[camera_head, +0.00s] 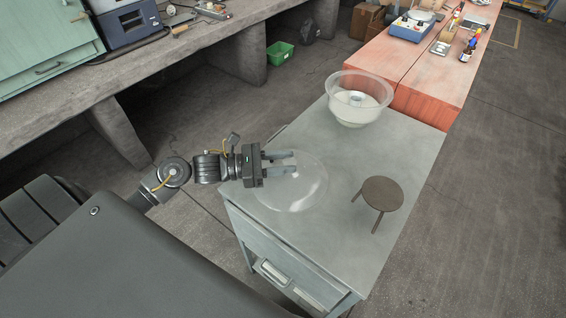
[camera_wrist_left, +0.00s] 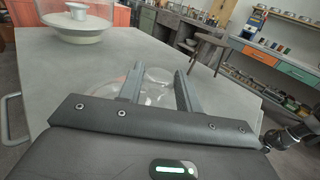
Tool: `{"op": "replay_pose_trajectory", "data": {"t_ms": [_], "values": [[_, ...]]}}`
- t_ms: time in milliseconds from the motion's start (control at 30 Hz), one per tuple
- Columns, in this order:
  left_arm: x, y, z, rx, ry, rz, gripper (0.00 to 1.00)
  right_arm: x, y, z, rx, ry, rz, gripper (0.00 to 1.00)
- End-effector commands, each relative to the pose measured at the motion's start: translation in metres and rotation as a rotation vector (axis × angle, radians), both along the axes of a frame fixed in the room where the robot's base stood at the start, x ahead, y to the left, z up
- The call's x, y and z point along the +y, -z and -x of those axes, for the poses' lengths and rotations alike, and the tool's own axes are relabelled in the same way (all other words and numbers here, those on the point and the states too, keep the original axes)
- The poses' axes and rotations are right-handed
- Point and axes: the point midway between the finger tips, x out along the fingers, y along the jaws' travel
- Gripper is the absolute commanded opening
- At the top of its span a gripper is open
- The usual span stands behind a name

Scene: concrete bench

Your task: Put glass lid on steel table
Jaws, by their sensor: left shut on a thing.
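The glass lid (camera_head: 303,192) is a clear round dome at the left part of the grey steel table (camera_head: 345,235). My left gripper (camera_head: 296,163) reaches in from the left, its fingers shut on the lid's knob. In the left wrist view the clear lid (camera_wrist_left: 104,73) shows behind and between the fingers of the gripper (camera_wrist_left: 158,72). The lid is at or very near the tabletop; I cannot tell whether it touches. The tabletop (camera_wrist_left: 65,75) also shows there. My right gripper is not in view.
A clear bowl (camera_head: 345,108) with a pale inside stands at the table's back. A small brown round stool-like stand (camera_head: 383,194) is at the right. The tabletop between them is bare. A red wooden bench (camera_head: 425,95) adjoins the back; a concrete bench (camera_head: 215,42) runs along the left.

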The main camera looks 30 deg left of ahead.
Motion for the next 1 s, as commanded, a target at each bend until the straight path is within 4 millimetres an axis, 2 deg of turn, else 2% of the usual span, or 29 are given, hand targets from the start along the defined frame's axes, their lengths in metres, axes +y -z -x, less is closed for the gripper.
{"op": "replay_pose_trajectory", "data": {"t_ms": [367,400,533,900,1000], "values": [[0.0,0.001,0.0,-0.005,0.0,0.0,0.0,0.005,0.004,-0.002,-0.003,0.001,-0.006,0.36],[0.0,0.001,0.0,-0.001,0.0,-0.002,0.4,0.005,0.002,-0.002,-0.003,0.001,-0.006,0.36],[0.0,0.001,0.0,-0.001,0.0,-0.002,0.56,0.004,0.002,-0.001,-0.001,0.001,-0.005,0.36],[0.001,-0.003,0.0,0.0,-0.001,-0.001,0.56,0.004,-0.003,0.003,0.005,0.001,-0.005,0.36],[0.013,0.003,0.009,0.002,-0.002,-0.006,0.56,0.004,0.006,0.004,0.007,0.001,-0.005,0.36]]}}
